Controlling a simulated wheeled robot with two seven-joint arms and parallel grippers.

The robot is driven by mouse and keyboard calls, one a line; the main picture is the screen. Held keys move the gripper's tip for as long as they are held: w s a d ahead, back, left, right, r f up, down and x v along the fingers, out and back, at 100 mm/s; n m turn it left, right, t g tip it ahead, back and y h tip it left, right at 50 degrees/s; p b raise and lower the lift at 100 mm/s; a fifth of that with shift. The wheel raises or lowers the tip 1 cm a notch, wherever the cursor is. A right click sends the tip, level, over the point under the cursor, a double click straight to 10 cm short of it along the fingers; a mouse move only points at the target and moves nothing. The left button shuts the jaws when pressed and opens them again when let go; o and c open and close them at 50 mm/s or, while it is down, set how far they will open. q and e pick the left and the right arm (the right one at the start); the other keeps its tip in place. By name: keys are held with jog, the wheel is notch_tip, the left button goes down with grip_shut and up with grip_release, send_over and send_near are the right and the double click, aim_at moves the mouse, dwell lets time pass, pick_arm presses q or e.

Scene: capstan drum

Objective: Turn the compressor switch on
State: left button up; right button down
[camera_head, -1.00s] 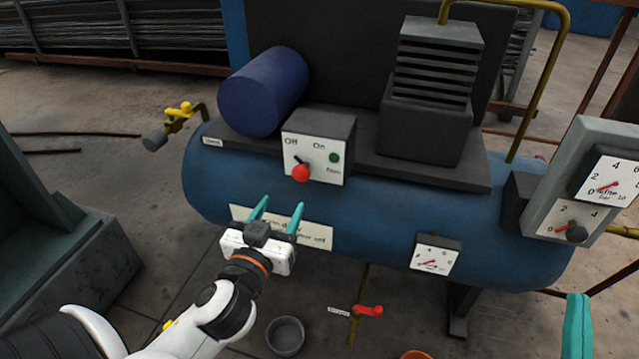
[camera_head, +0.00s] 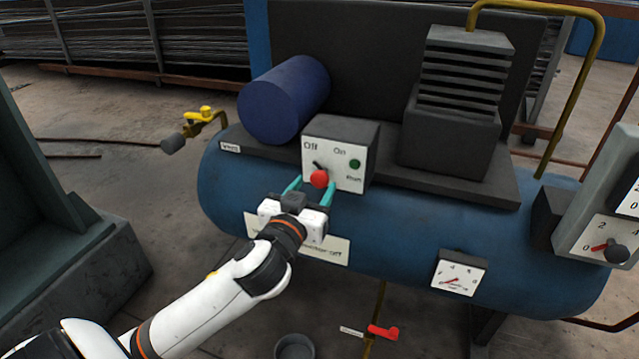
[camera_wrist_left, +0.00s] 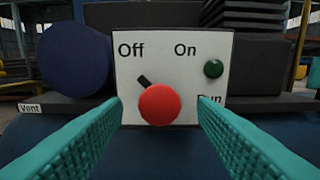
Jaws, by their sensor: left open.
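The compressor switch is a red knob (camera_head: 319,179) with a dark pointer on a white-faced control box (camera_head: 346,172). In the left wrist view the knob (camera_wrist_left: 160,104) sits low in the middle of the panel. Its pointer tilts up and left toward the "Off" label; "On" is at the upper right. A dark green lamp (camera_wrist_left: 213,69) marked "Run" is on the panel's right. My left gripper (camera_head: 312,188) is open in front of the panel, its teal fingers on either side of the knob in view. Whether they touch it, I cannot tell.
The blue tank (camera_head: 400,220) carries a dark blue motor cylinder (camera_head: 285,98) and a finned block (camera_head: 455,100). A gauge (camera_head: 459,277) is on the tank front. A red-handled valve (camera_head: 382,332) and a grey bucket (camera_head: 295,347) are below.

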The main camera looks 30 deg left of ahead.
aim_at(318, 181)
pick_arm(q)
jog(key=shift+x, duration=2.05)
jog(key=shift+r, duration=0.1)
jog(key=shift+c, duration=0.5)
jog(key=c, duration=0.8)
